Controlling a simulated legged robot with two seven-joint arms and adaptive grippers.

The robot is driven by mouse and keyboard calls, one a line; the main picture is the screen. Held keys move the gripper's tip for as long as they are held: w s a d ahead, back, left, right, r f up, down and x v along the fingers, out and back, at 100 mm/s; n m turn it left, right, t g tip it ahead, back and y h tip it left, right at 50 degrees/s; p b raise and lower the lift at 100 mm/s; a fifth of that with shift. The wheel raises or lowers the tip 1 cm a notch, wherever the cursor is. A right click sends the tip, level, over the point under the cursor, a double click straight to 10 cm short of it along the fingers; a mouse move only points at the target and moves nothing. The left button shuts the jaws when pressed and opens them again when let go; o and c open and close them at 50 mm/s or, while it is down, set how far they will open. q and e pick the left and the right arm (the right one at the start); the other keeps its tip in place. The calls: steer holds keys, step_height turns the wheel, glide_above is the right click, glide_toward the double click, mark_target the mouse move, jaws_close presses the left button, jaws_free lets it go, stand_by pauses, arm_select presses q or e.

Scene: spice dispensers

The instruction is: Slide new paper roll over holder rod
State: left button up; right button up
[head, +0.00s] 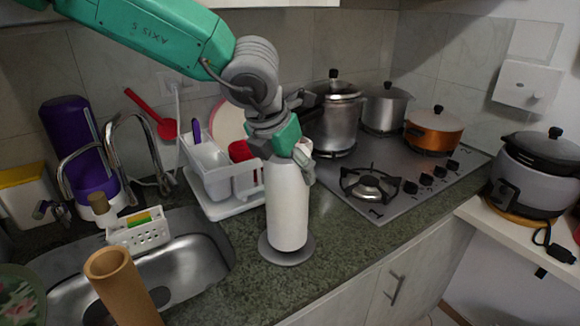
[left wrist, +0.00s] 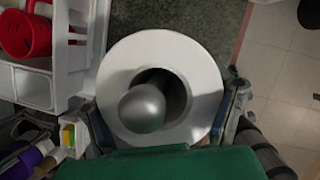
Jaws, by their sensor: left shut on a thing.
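The white paper roll (head: 287,205) stands upright over the round grey base of the holder (head: 287,257). Its lower end is at or very near the base; I cannot tell if they touch. In the left wrist view I look down on the roll's ring-shaped top (left wrist: 205,72). The holder rod's rounded grey tip (left wrist: 142,108) shows at the core opening, toward its lower left, so the roll is around the rod. My left gripper (head: 290,155) is shut on the roll's upper end, fingers on both sides. My right gripper is out of view.
A white dish rack (head: 215,185) with a red mug stands close left of the roll. A brown cardboard tube (head: 120,285) stands by the sink (head: 195,265). The stove (head: 400,180) with pots is to the right. Counter is clear in front of the holder.

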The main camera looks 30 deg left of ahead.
mark_target(278, 159)
arm_select(q)
steer(key=shift+f+b, duration=0.3)
steer(key=shift+f, duration=0.25)
steer(key=o, duration=1.7)
steer(key=v, duration=0.8)
steer(key=shift+w+a, duration=0.1)
steer(key=shift+a, duration=0.2)
steer(key=shift+d+r, duration=0.1)
steer(key=shift+d, duration=0.45)
steer(key=shift+a, duration=0.15)
